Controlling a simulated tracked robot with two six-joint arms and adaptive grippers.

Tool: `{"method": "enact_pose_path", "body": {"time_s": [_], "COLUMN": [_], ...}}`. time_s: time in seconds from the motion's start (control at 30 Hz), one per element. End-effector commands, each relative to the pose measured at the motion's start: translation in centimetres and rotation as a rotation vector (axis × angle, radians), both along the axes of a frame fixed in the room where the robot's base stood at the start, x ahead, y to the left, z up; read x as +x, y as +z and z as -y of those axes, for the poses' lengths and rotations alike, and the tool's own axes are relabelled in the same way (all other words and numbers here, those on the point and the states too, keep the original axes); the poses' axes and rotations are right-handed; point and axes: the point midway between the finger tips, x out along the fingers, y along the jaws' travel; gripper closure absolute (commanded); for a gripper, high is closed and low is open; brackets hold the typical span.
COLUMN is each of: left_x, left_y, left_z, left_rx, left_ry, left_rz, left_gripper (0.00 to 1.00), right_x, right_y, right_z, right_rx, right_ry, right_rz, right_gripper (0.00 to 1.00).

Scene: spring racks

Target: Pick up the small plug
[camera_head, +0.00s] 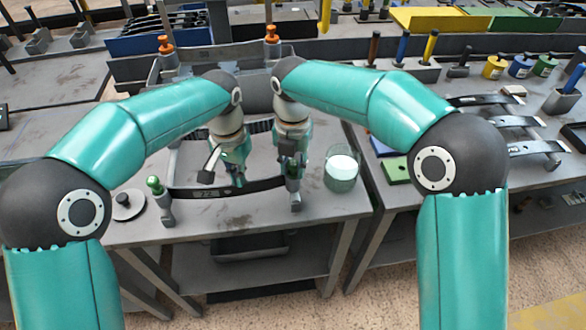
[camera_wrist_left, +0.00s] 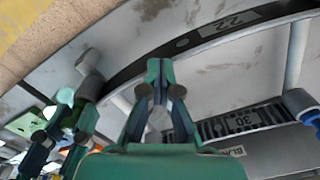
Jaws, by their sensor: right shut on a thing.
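My right gripper (camera_head: 293,172) points down at the top of the right grey post (camera_head: 296,200) and is shut on a small part there, which I take to be the small plug. The fingers hide most of it, so I cannot tell whether it touches the post. In the left wrist view my right gripper (camera_wrist_left: 68,128) is at the left, beside the post (camera_wrist_left: 88,65). My left gripper (camera_head: 238,180) hangs behind the dark curved strip (camera_head: 225,191); in its wrist view (camera_wrist_left: 160,68) its fingertips are together with nothing visible between them. A green knob (camera_head: 155,184) tops the left post.
A glass jar (camera_head: 341,174) stands close to the right of my right gripper. A round grey disc with a peg (camera_head: 126,205) lies at the bench's left. Two orange-topped posts (camera_head: 272,35) stand behind. A second bench at right holds more strips (camera_head: 515,122) and coloured pots (camera_head: 495,67).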

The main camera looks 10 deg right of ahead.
Motion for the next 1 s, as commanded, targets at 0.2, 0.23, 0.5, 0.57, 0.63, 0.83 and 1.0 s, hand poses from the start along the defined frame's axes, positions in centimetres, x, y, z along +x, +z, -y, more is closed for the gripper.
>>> {"method": "enact_pose_path", "body": {"time_s": [0.2, 0.23, 0.5, 0.57, 0.63, 0.83, 1.0], "left_x": [-0.3, -0.3, -0.3, -0.3, -0.3, -0.3, -0.3], "left_y": [-0.6, -0.6, -0.6, -0.6, -0.6, -0.6, -0.6], "left_z": [0.0, 0.0, 0.0, 0.0, 0.0, 0.0, 0.0], "left_rx": [0.005, 0.005, 0.005, 0.005, 0.005, 0.005, 0.005], "left_ry": [-0.002, -0.002, -0.002, -0.002, -0.002, -0.002, -0.002], "left_rz": [-0.015, -0.015, -0.015, -0.015, -0.015, -0.015, -0.015], "left_gripper": [1.0, 1.0, 1.0, 1.0, 1.0, 1.0, 1.0], "right_x": [0.0, 0.1, 0.1, 0.1, 0.1, 0.1, 0.0], "right_y": [0.3, 0.6, 5.0, 6.2, 7.4, 9.6, 10.0], "right_z": [0.0, 0.0, -0.1, -0.1, 0.0, 0.0, 0.0], "right_rx": [0.001, 0.001, 0.004, 0.004, 0.003, 0.001, 0.001], "right_ry": [0.0, 0.0, -0.001, -0.001, 0.0, 0.001, 0.001], "right_rz": [0.003, 0.003, 0.006, 0.006, 0.004, 0.002, 0.0], "right_gripper": [0.95, 0.95, 0.95, 0.95, 0.95, 0.95, 0.95]}}
